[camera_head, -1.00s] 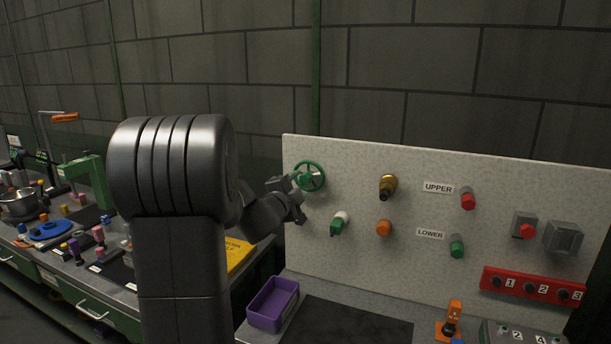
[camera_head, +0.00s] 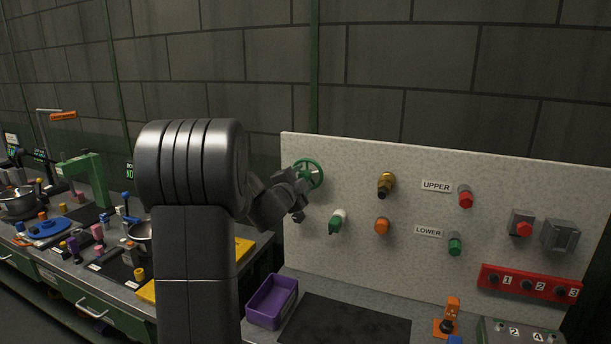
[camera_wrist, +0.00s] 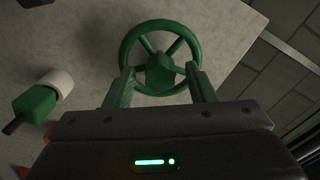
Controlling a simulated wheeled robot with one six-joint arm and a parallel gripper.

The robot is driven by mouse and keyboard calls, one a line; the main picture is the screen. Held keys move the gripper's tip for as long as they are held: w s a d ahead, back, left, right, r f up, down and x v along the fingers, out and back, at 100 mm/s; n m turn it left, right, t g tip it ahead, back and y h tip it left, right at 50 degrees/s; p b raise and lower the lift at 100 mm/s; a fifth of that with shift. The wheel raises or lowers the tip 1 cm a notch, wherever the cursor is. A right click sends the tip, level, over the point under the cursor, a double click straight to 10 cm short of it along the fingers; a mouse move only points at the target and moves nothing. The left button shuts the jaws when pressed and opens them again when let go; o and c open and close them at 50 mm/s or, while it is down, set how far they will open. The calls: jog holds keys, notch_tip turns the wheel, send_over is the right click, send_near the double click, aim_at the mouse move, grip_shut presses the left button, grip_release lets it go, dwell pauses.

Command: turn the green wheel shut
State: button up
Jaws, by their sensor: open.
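The green wheel (camera_head: 309,173) is mounted near the upper left corner of the pale upright panel (camera_head: 350,160). In the wrist view the wheel (camera_wrist: 160,24) shows its full ring, spokes and central hub (camera_wrist: 160,72). My gripper (camera_wrist: 161,80) is open, with one finger on each side of the hub, near the lower part of the rim. I cannot tell whether the fingers touch the rim. In the head view my gripper (camera_head: 301,187) is just in front of the wheel and hides its lower left part.
A green and white fitting (camera_head: 337,221) is below the wheel, with a brass fitting (camera_head: 385,183) and an orange knob (camera_head: 382,226) to the right. A purple bin (camera_head: 272,303) stands on the bench below. A cluttered bench is at left.

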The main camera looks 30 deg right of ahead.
jog(key=n, duration=1)
jog(key=shift+c, duration=0.4)
jog(key=c, duration=1)
jog(key=shift+o, duration=0.2)
jog(key=m, duration=2.1)
jog(key=shift+m, duration=0.3)
